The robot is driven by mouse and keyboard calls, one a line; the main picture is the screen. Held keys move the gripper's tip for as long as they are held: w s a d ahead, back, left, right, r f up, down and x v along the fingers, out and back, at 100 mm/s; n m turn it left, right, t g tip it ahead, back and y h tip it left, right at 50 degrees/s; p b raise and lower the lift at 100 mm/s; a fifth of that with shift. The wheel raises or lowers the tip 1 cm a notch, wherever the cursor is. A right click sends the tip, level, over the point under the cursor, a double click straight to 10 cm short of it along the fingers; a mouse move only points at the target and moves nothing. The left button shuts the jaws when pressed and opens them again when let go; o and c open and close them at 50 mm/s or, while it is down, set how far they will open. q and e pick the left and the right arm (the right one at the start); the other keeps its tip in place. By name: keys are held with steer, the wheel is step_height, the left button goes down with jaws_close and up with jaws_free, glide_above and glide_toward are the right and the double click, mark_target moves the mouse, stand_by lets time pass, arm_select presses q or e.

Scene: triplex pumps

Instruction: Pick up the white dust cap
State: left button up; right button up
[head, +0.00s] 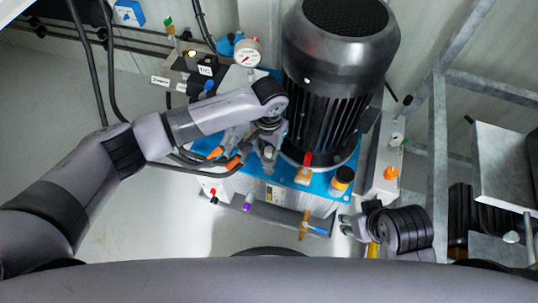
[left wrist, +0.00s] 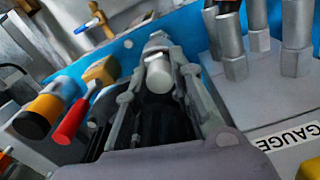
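The white dust cap (left wrist: 159,72) is a short pale cylinder in the middle of the left wrist view, above the blue pump base. My left gripper (left wrist: 160,66) has one finger on each side of it, with the tips very close to its sides. Whether they press on it cannot be told. In the head view my left gripper (head: 268,158) points down beside the black motor, and the cap is not clear there. My right gripper (head: 346,225) is at the lower right of the base, fingers apart and empty.
The black motor (head: 335,80) stands on the blue base (head: 318,183). A red-handled part (left wrist: 70,121), an orange and black cap (left wrist: 40,115) and metal fittings (left wrist: 233,45) stand close around my left gripper. A pressure gauge (head: 247,53) is behind. A metal frame (head: 438,140) is at right.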

arm_select(q)
jaws_close()
